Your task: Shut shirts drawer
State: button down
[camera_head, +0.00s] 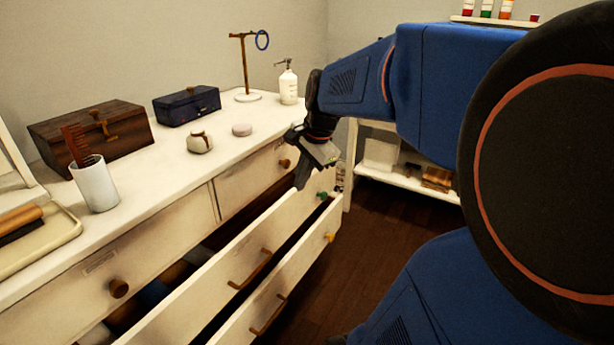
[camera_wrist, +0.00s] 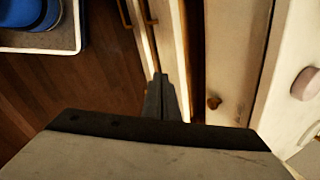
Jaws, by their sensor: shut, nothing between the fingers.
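The white dresser (camera_head: 160,182) has two long drawers pulled out, one above the other. The upper open drawer (camera_head: 215,290) has a brown bar handle and a green knob near its right end. The lower open drawer (camera_head: 290,285) has a similar handle and a yellow knob. I cannot read which one is for shirts. My gripper (camera_head: 300,182) is shut and empty, pointing down by the right end of the upper open drawer, near the dresser face. In the wrist view the closed fingertips (camera_wrist: 160,80) are over the open drawers' edges; contact is unclear.
Two small top drawers, with knobs (camera_head: 118,288) and (camera_wrist: 213,102), are closed. The dresser top holds a wooden box (camera_head: 90,135), dark blue box (camera_head: 187,106), cup with comb (camera_head: 94,188), pump bottle (camera_head: 288,86) and jewellery stand (camera_head: 246,70). A shelf (camera_head: 400,178) stands behind; dark floor is clear.

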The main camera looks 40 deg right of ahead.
aim_at(318, 173)
jog(key=w+d+f+m+y, duration=0.1)
jog(key=w+d+m, duration=0.2)
jog(key=d+m, duration=0.55)
jog(key=w+d+f+m, duration=0.1)
jog(key=w+d+m, duration=0.2)
jog(key=d+m, duration=0.55)
jog(key=shift+w+f+n+t, duration=0.1)
jog(key=shift+w+f+n, duration=0.35)
jog(key=shift+w+f, duration=0.95)
jog(key=shift+w+f+n+t, duration=0.1)
jog(key=shift+w+f+n, duration=0.4)
jog(key=shift+w+f, duration=0.85)
jog(key=shift+w+f+n+t, duration=0.1)
jog(key=shift+w+f+n, duration=0.55)
jog(key=shift+f, duration=1.2)
jog(key=shift+w, duration=0.2)
jog(key=shift+w+a, duration=0.2)
jog(key=shift+w, duration=0.45)
jog(key=shift+w+a, duration=0.25)
jog(key=shift+w, duration=0.45)
jog(key=shift+w+a, duration=0.2)
jog(key=shift+w, duration=0.45)
jog(key=shift+s, duration=0.1)
